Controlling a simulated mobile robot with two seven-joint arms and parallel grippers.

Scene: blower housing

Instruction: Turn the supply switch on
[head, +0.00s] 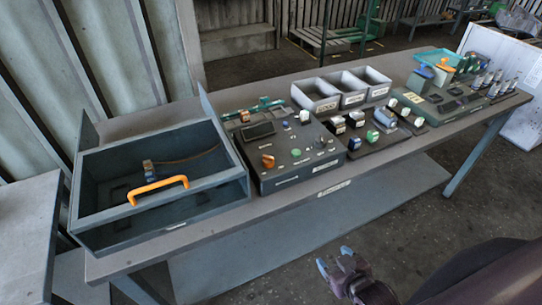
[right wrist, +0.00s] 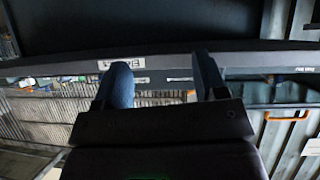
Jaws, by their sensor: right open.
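A dark control box (head: 285,165) stands on the bench, just right of the open housing. Its sloped top carries an orange knob (head: 267,161), a green button (head: 295,153), a dark display (head: 257,131) and small switches and knobs. The labels are too small to read, so I cannot tell which control is the supply switch. My right gripper (head: 335,259) is open and empty, low in front of the bench and apart from the box. In the right wrist view its two fingers (right wrist: 163,80) stand apart with nothing between them. My left gripper is not in view.
The open housing (head: 85,190) with an orange handle (head: 158,189) stands at the left. Grey bins (head: 316,96) stand behind the box. Several small parts and a tool board (head: 460,107) lie to the right.

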